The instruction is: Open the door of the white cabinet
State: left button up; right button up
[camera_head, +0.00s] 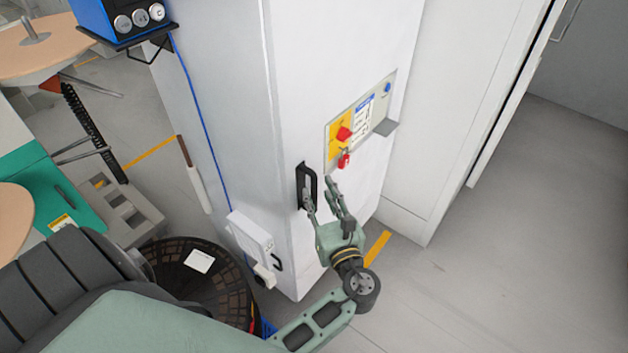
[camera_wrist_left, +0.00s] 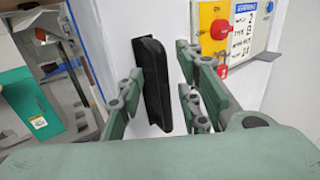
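The white cabinet (camera_head: 235,80) stands in the middle of the head view, and its door (camera_head: 335,60) looks closed. A black upright handle (camera_head: 299,186) sits on the door near its left edge; it also shows in the left wrist view (camera_wrist_left: 150,85). My left gripper (camera_head: 322,192) is at the handle with its fingers apart. In the wrist view the handle stands between the fingers, one on its left and two on its right. A gap shows on the right side; contact on the left is unclear. My right gripper is out of view.
A panel with a red switch and padlock (camera_head: 343,158) is above right of the handle. A white box (camera_head: 250,235) is on the cabinet's lower side. A dark round basket (camera_head: 215,285) stands at lower left. Floor (camera_head: 500,240) is clear at right.

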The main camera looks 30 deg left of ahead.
aim_at(315, 186)
pick_arm(q)
jog(key=x, duration=0.4)
jog(key=shift+w+a+f+p, duration=0.15)
jog(key=shift+w+a+p, duration=0.05)
jog(key=shift+w+p, duration=0.15)
jog(key=shift+c, duration=0.3)
grip_shut()
